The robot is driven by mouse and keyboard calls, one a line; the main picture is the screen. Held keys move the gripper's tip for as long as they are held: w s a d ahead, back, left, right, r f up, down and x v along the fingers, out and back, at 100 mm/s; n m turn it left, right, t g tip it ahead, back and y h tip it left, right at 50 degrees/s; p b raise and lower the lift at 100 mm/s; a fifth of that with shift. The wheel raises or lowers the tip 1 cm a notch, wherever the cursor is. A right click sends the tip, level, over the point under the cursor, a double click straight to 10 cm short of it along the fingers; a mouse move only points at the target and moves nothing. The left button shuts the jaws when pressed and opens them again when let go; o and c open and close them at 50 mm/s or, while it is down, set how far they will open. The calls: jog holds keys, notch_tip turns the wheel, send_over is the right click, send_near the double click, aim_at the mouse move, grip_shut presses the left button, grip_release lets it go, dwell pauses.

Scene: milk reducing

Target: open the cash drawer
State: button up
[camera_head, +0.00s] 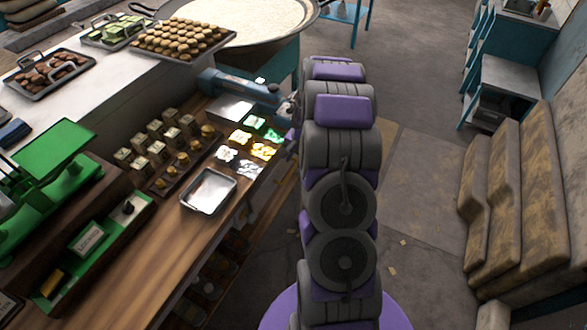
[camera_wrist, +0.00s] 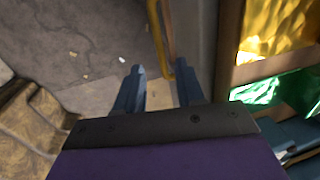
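My gripper shows in the wrist view (camera_wrist: 159,72), with its two blue fingers apart and nothing visibly clamped between them. A thin yellowish bar (camera_wrist: 160,45), apparently a handle, stands just ahead of the fingers, close to the right one; contact cannot be told. It lies beside a grey panel (camera_wrist: 203,35) under the counter edge, which may be the drawer front. In the head view my gripper is mostly hidden behind my arm, by the counter's right edge. A pale front (camera_head: 264,208) shows below the counter there; whether it is the cash drawer is unclear.
The wooden counter (camera_head: 135,270) holds a metal tray (camera_head: 209,191), shiny foil pieces (camera_head: 263,151), a blue device (camera_head: 237,84) and green scales (camera_head: 55,150). Stacked sacks (camera_head: 530,190) stand at the right. The floor (camera_head: 420,190) between is mostly clear.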

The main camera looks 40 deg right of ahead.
aim_at(291, 171)
jog(key=f, duration=0.2)
jog(key=a+f, duration=0.1)
jog(key=f, duration=0.1)
jog(key=shift+w+a+f+b, duration=0.1)
jog(key=shift+w+b, duration=0.25)
jog(key=shift+w, duration=0.05)
jog(key=shift+f, duration=0.4)
jog(key=shift+d, duration=0.25)
jog(key=shift+c, duration=0.5)
jog(key=shift+a, duration=0.1)
grip_shut()
